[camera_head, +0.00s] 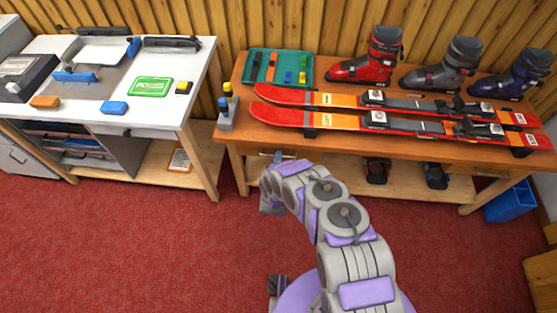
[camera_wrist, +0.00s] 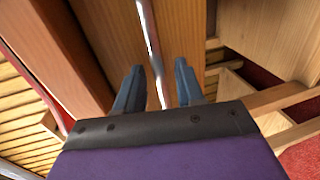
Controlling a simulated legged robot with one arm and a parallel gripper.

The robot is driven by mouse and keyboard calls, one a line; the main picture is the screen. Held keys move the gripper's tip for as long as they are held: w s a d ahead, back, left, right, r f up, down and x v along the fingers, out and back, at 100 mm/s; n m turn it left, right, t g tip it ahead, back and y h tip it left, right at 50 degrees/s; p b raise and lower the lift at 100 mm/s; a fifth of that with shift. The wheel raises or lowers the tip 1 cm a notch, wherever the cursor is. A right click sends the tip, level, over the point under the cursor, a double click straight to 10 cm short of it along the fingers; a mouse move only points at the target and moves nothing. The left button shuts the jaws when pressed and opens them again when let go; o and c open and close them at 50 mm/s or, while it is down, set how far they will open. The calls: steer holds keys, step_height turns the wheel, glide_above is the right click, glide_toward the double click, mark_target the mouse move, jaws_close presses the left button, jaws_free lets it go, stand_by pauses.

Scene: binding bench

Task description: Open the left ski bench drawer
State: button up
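The ski bench (camera_head: 345,141) stands at the back right, with its front edge facing me. Its left drawer front is mostly hidden behind my arm in the head view. In the wrist view a wooden front panel (camera_wrist: 182,30) shows with a metal bar handle (camera_wrist: 151,42) running along it. My gripper (camera_wrist: 158,67) has its two blue-grey fingers apart, one on each side of the handle, with gaps visible between bar and fingers. In the head view my gripper (camera_head: 279,156) is at the bench front, left of centre, small and partly hidden. I cannot tell whether the drawer is slightly out.
Red skis (camera_head: 315,118), ski boots (camera_head: 375,62) and a green tray (camera_head: 258,80) sit on the bench top. A bottle holder (camera_head: 229,116) is at its left end. A white workbench (camera_head: 130,97) stands left, a blue bin (camera_head: 509,203) right. The red carpet (camera_head: 130,250) in front is clear.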

jaws_close()
stand_by(0.3)
stand_by(0.5)
